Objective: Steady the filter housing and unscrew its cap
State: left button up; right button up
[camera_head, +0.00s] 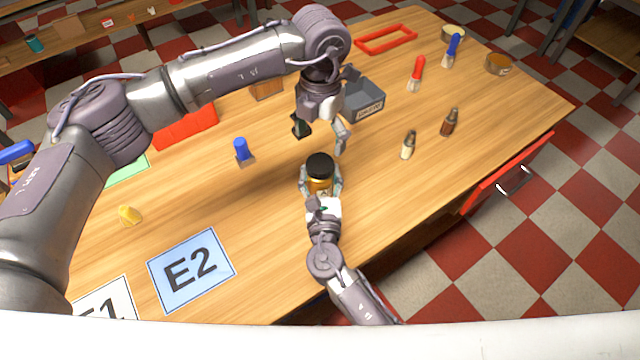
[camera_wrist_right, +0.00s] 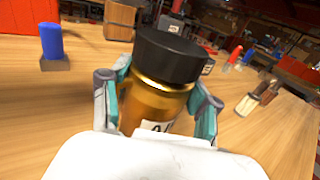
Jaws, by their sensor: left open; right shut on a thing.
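The filter housing (camera_head: 319,185) is an amber jar-like body with a pale label, standing upright on the table. Its black cap (camera_head: 320,165) sits on top. In the right wrist view the housing (camera_wrist_right: 155,103) and the wide black cap (camera_wrist_right: 171,55) fill the middle, with a gold band just under the cap. My right gripper (camera_head: 320,182) is shut on the housing, one finger on each side below the cap. My left gripper (camera_head: 321,134) is open and empty, above and behind the cap, apart from it, fingers pointing down.
Two small bottles (camera_head: 408,145) (camera_head: 449,122) stand to the right. A grey bin (camera_head: 362,98) is behind my left gripper. A blue-topped object (camera_head: 241,150) stands left; a yellow lump (camera_head: 129,215) and the E2 card (camera_head: 191,270) lie nearer. A red drawer (camera_head: 507,172) juts from the right edge.

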aim_at(320, 163)
grip_shut()
pick_arm(q)
jog(key=m, duration=0.8)
jog(key=shift+m, duration=0.4)
jog(key=m, duration=1.4)
jog(key=shift+m, duration=0.4)
jog(key=m, duration=0.7)
jog(key=shift+f+m, duration=0.4)
jog(key=shift+f, duration=0.2)
notch_tip(320, 163, down, 7)
jog(key=shift+r, duration=0.1)
